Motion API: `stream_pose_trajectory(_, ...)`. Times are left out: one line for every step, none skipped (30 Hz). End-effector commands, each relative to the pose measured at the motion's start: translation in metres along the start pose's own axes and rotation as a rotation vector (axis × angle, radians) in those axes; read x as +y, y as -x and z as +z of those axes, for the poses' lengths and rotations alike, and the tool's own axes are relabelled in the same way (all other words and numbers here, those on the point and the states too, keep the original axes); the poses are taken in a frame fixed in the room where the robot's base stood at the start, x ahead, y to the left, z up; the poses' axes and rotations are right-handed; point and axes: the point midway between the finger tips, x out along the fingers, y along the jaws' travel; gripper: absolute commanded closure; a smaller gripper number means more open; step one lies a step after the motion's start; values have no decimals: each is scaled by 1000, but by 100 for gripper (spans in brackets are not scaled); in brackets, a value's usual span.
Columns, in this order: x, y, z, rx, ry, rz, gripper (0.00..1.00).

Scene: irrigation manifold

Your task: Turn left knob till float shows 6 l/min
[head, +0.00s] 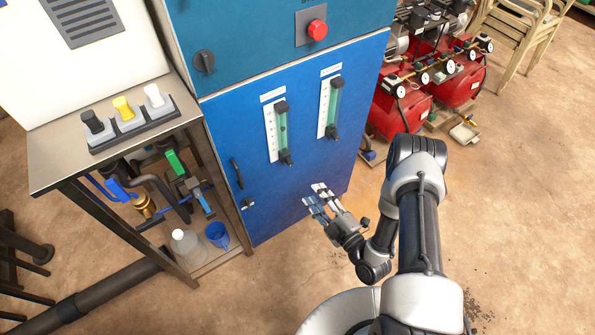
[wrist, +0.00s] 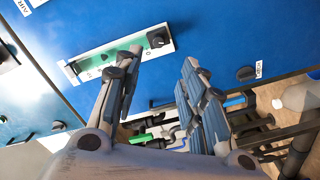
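Two upright flow meters with green tubes are on the blue cabinet door. The left meter (head: 269,133) has a black left knob (head: 285,157) at its lower end; the right meter (head: 323,108) stands beside it. Their floats and scales are too small to read. My gripper (head: 315,195) is open and empty, below and right of the left knob in the head view, apart from it. The wrist view shows one meter lying sideways, seemingly the left, with its knob (wrist: 158,38) beyond my open fingers (wrist: 157,65). The left finger covers part of its lower edge.
A metal stand (head: 45,165) with black, yellow and white switches, pipes and a blue cup (head: 217,235) is left of the cabinet. A door handle (head: 237,173) sits left of the meters. Red compressors (head: 400,110) stand at right. Floor in front is mostly clear.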

Motion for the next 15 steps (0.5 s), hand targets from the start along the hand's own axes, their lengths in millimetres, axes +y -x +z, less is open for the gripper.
stream_pose_trajectory(0, 6, 1, -4, -144, 0, 62)
stream_pose_trajectory(0, 10, 1, -5, -238, 1, 62)
stream_pose_trajectory(0, 14, 1, -5, -361, 0, 62)
stream_pose_trajectory(0, 17, 1, -5, -452, 1, 62)
stream_pose_trajectory(0, 19, 1, -5, -538, 1, 62)
stream_pose_trajectory(0, 23, 1, -3, -647, 1, 62)
stream_pose_trajectory(0, 25, 1, -3, -721, 2, 62)
stream_pose_trajectory(0, 27, 1, -3, -791, 3, 62)
stream_pose_trajectory(0, 30, 1, -1, -875, 3, 62)
stream_pose_trajectory(0, 31, 0, -1, -929, 3, 62)
stream_pose_trajectory(-1, 33, 0, -1, -978, 3, 62)
stream_pose_trajectory(-1, 34, 0, 0, -1031, 4, 62)
stream_pose_trajectory(-1, 35, 0, 1, -1063, 4, 62)
stream_pose_trajectory(-1, 36, 0, 2, -1089, 3, 62)
stream_pose_trajectory(-1, 36, 0, 3, -1114, 3, 62)
